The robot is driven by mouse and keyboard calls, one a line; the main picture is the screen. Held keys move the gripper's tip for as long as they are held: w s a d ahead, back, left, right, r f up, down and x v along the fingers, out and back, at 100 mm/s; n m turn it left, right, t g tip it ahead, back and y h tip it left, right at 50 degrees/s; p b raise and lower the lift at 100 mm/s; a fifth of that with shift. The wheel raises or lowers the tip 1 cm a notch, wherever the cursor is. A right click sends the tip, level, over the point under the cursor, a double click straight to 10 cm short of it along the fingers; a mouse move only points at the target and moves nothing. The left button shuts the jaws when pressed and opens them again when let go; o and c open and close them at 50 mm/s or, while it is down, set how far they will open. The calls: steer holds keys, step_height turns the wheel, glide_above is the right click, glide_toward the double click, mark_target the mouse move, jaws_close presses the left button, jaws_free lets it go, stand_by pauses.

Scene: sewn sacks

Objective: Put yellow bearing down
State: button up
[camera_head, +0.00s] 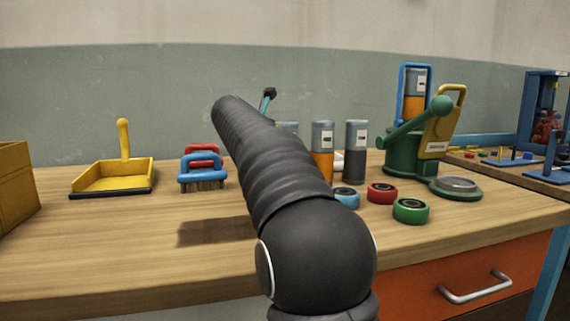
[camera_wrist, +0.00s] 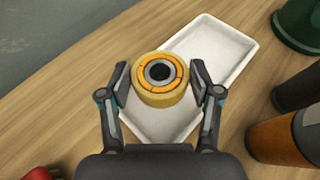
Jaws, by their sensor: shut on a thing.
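The yellow bearing (camera_wrist: 160,97), a thick ring with an orange face and a dark centre hole, is held between the two fingers of my gripper (camera_wrist: 160,76) in the wrist view. The gripper is shut on its sides. The bearing appears over a white rectangular tray (camera_wrist: 213,38) and covers part of it; its height above the tray is hard to tell. In the head view my arm hides the bearing and most of the gripper; only a fingertip piece (camera_head: 267,98) shows.
An orange cylinder (camera_wrist: 280,140) and a dark cylinder (camera_head: 356,147) stand right of the tray. Blue (camera_head: 346,197), red (camera_head: 382,193) and green (camera_head: 411,211) bearings lie in front. A green press (camera_head: 402,158) stands right; brushes (camera_head: 203,172) and a yellow dustpan (camera_head: 112,177) lie left.

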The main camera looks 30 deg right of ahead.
steer(key=shift+f+b, duration=0.65)
steer(key=shift+f, duration=1.4)
steer(key=shift+f, duration=0.1)
steer(key=o, duration=1.3)
steer(key=shift+s+a+r, duration=0.1)
steer(key=shift+a+r, duration=0.1)
steer(key=v, duration=0.7)
steer(key=shift+s, duration=0.1)
